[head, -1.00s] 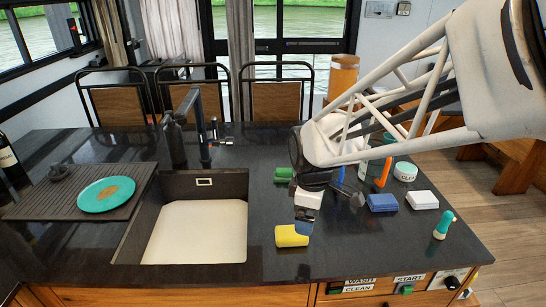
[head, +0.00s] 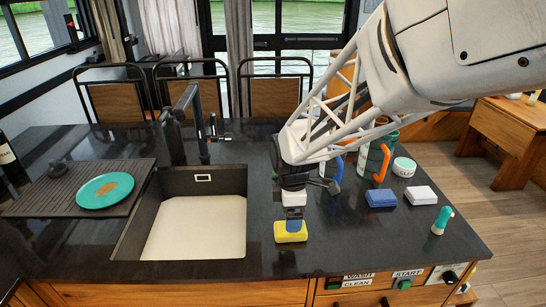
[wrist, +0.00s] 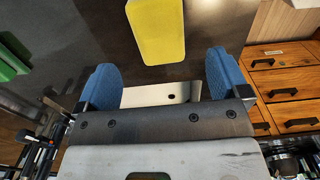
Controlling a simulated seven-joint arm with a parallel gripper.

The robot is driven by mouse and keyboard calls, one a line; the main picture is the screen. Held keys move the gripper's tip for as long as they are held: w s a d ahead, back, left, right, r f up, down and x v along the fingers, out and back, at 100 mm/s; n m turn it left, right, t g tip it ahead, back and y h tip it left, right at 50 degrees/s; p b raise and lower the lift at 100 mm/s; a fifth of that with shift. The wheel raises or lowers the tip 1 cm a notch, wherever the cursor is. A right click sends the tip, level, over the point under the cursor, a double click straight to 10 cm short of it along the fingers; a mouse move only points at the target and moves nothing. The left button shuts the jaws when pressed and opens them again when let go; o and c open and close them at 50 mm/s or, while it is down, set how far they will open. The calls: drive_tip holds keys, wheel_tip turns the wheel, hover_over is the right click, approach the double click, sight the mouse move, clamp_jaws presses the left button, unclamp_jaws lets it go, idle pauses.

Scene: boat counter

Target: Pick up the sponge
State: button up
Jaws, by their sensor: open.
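A yellow sponge (head: 290,236) lies on the dark counter, right of the sink. My gripper (head: 294,221) is directly above it in the head view, with its blue fingertips overlapping the sponge's upper edge. In the wrist view the yellow sponge (wrist: 156,30) lies beyond the open blue fingers (wrist: 165,70), lined up with the gap between them. The gap is empty. I cannot tell whether the fingers touch the sponge.
A blue block (head: 381,198), a white block (head: 421,196) and a teal-topped bottle (head: 442,220) stand to the right. The sink (head: 195,228) is left, with a teal plate (head: 104,191) beyond. A green block (wrist: 10,65) shows in the wrist view.

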drive_tip(key=shift+f, duration=0.7)
drive_tip(key=shift+f, duration=0.1)
drive_tip(key=shift+d+f, duration=0.1)
drive_tip(key=shift+f, duration=2.4)
drive_tip(key=shift+c, duration=0.4)
drive_tip(key=c, duration=0.9)
drive_tip(key=shift+r, duration=0.1)
